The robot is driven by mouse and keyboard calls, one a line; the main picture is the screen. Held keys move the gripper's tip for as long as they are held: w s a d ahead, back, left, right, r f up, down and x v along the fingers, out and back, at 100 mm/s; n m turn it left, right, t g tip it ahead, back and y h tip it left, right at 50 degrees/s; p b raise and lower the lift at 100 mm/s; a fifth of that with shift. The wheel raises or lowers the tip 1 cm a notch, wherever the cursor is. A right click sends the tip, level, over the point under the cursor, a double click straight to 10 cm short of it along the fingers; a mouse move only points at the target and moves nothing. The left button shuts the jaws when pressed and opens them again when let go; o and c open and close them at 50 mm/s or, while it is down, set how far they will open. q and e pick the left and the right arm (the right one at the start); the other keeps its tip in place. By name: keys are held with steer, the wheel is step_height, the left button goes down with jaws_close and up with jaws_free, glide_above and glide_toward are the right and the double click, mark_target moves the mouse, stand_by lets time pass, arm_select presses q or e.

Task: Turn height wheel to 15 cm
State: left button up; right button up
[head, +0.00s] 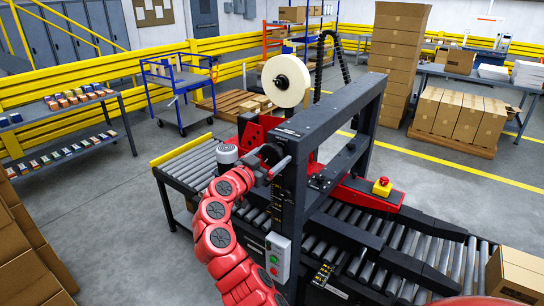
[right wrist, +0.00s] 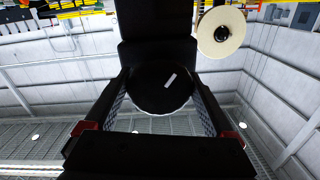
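In the head view my right gripper (head: 268,160) is at the near post, and the wheel is mostly hidden there by my red arm. A dark strip with small yellow marks (head: 277,205) runs down the near post. My left gripper is not in view.
A control box with green and red buttons (head: 277,257) hangs below the wheel. A red stop button (head: 382,187) sits on the machine's far side. A tape roll (head: 286,80) stands above. Roller conveyor (head: 370,245) runs lower right, with a carton (head: 515,275).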

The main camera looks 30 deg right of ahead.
steer(key=shift+c, duration=1.1)
steer(key=shift+f+n+b, duration=0.15)
steer(key=shift+n+b, duration=0.65)
steer(key=shift+b, duration=0.2)
steer(key=shift+n+b, duration=0.45)
steer(key=shift+n, duration=1.25)
steer(key=n, duration=0.2)
steer(key=shift+r+n, duration=0.25)
steer(key=shift+n, duration=0.15)
steer(key=n+p, duration=0.1)
steer(key=n, duration=0.1)
steer(key=shift+r+n+p, duration=0.1)
steer(key=shift+n+p, duration=0.2)
steer(key=shift+p, duration=0.05)
steer(key=n+p, duration=0.2)
steer(key=n, duration=0.1)
steer(key=shift+s+n+g, duration=0.1)
steer(key=shift+n+g, duration=0.2)
steer(key=n+p, duration=0.4)
steer(key=shift+r+n, duration=0.1)
steer(key=shift+n, duration=0.3)
steer(key=shift+n+p, duration=0.7)
steer(key=shift+n, duration=0.4)
